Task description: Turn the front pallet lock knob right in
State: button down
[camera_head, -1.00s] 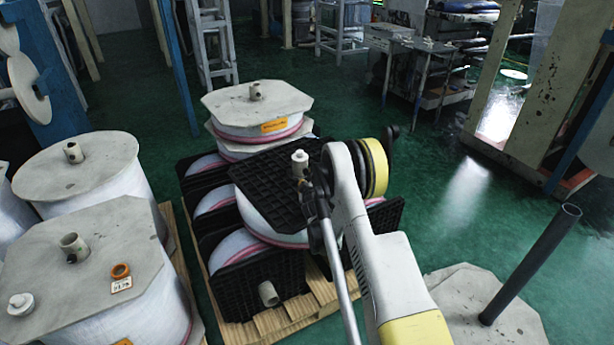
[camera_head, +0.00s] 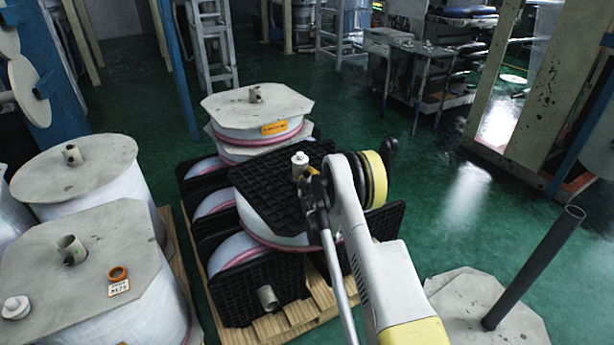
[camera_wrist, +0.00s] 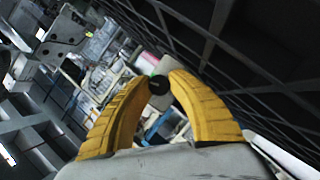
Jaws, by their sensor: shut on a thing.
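A small dark round knob (camera_wrist: 159,85) shows between the tips of my gripper's two yellow fingers in the wrist view. My gripper (camera_wrist: 161,80) is shut on this knob, and the fingers hide part of its sides. In the head view my gripper (camera_head: 311,173) is at the black slatted pallet (camera_head: 265,185) on top of the front spool. It is just right of a white capped post (camera_head: 299,160) that stands up through the pallet. The knob itself cannot be made out in the head view.
More spools with black slatted pallets sit on a wooden pallet (camera_head: 290,320). A board-topped spool (camera_head: 255,105) stands behind, and large white spools (camera_head: 95,255) stand at left. A dark upright pole (camera_head: 533,268) rises at right.

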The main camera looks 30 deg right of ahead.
jog(key=m+y, duration=0.2)
jog(key=m, duration=0.1)
jog(key=shift+g, duration=0.4)
jog(key=c, duration=1.5)
grip_release()
jog(key=shift+d, duration=0.1)
jog(key=shift+s, duration=0.1)
jog(key=v, duration=1.2)
jog(key=shift+d, duration=0.1)
